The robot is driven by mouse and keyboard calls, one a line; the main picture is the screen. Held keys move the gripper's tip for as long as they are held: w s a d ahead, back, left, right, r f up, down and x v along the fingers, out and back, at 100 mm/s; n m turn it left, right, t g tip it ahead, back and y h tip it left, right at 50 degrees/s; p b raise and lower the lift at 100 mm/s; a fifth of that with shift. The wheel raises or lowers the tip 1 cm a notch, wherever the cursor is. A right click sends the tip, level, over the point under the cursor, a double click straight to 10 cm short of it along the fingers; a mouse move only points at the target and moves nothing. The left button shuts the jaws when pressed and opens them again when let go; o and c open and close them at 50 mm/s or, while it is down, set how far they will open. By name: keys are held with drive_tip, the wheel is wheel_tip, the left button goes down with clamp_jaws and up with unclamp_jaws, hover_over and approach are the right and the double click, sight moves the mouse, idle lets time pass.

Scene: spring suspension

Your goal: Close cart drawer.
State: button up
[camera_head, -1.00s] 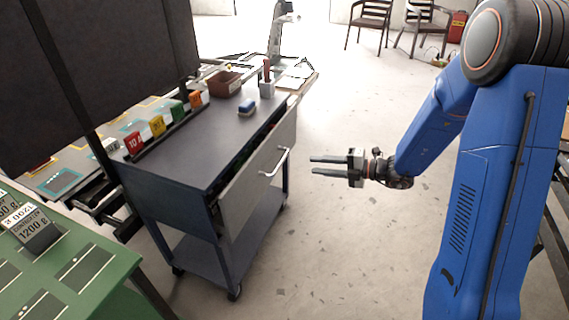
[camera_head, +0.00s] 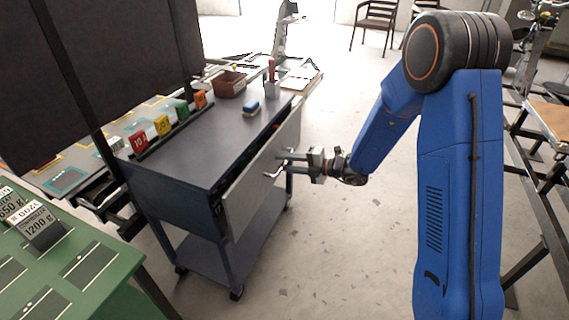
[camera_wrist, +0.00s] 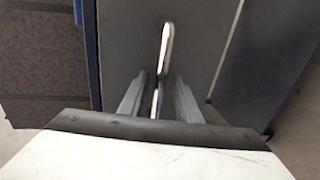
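The cart drawer (camera_head: 243,190) has a grey front panel that stands out from the cart body, with a dark gap showing behind it, so it is partly open. Its silver bar handle (camera_head: 276,172) is on the panel's outer face and also shows in the wrist view (camera_wrist: 166,45). My gripper (camera_head: 281,158) is at the handle, reaching in from the right. In the wrist view, my two fingers (camera_wrist: 158,82) stand apart on either side of the handle, with a small gap visible. Contact with the handle or panel cannot be told.
The dark cart (camera_head: 205,145) stands on casters, with a blue-and-white block (camera_head: 252,108), a brown bin (camera_head: 229,84) and coloured number blocks (camera_head: 162,127) on top. A green table (camera_head: 80,285) is at front left. The floor right of the cart is clear. A metal frame (camera_head: 535,200) stands at far right.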

sight(273, 160)
drive_tip(key=shift+a, duration=0.15)
drive_tip(key=shift+c, duration=0.4)
clamp_jaws()
drive_tip(key=shift+r+x, duration=0.2)
drive_tip(key=shift+x, duration=0.75)
drive_tip(key=shift+r+x, duration=0.2)
drive_tip(key=shift+x, duration=0.75)
drive_tip(key=shift+w, duration=0.1)
drive_tip(key=shift+o, duration=0.4)
unclamp_jaws()
drive_tip(key=shift+a, duration=0.1)
drive_tip(key=v, duration=1.7)
drive_tip(key=shift+d, duration=0.25)
